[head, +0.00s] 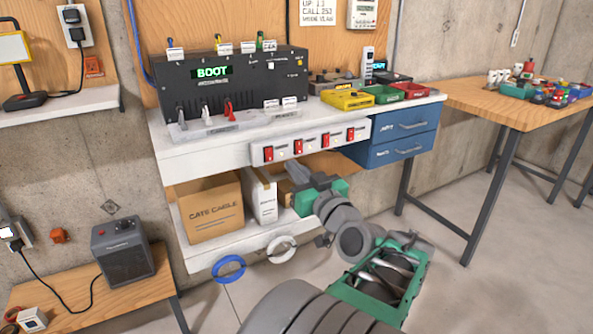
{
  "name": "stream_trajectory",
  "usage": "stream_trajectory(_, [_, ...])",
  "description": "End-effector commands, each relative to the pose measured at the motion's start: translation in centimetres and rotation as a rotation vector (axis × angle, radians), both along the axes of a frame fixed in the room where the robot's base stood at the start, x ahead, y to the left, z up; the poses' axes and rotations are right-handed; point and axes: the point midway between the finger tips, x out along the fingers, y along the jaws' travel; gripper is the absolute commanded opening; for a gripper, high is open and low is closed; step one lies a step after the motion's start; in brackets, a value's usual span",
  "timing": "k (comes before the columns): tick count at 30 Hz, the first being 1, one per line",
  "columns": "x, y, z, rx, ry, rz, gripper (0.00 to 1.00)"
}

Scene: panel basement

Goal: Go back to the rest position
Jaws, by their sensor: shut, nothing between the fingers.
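My arm reaches up from the bottom of the head view, with green and dark grey links. My gripper (298,174) is at its far end, in front of the lower shelf and below the switch strip. It is small in the picture, shut and empty. The white workbench (210,153) stands behind it, with a black unit reading "BOOT" (235,88) on top. The strip with red switches (310,143) is on the bench front above my gripper. My gripper partly covers the lower shelf's contents; whether it touches anything there I cannot tell.
A cardboard cable box (212,207) and white box (262,196) are on the lower shelf (205,246). Blue drawers (400,140) hang at right. A wooden table (500,103) stands further right. A heater (123,250) sits lower left. The floor (480,275) at right is clear.

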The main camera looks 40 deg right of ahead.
Motion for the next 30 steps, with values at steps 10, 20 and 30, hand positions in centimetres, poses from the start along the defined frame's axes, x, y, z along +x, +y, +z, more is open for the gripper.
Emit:
stream_trajectory(10, [-0.7,0.4,0.1,0.0,0.0,0.004,0.0])
stream_trajectory(20, [2.8,4.6,0.9,0.031,0.13,0.106,0.0])
stream_trajectory(30, [4.2,24.7,0.7,0.144,0.895,0.368,0.0])
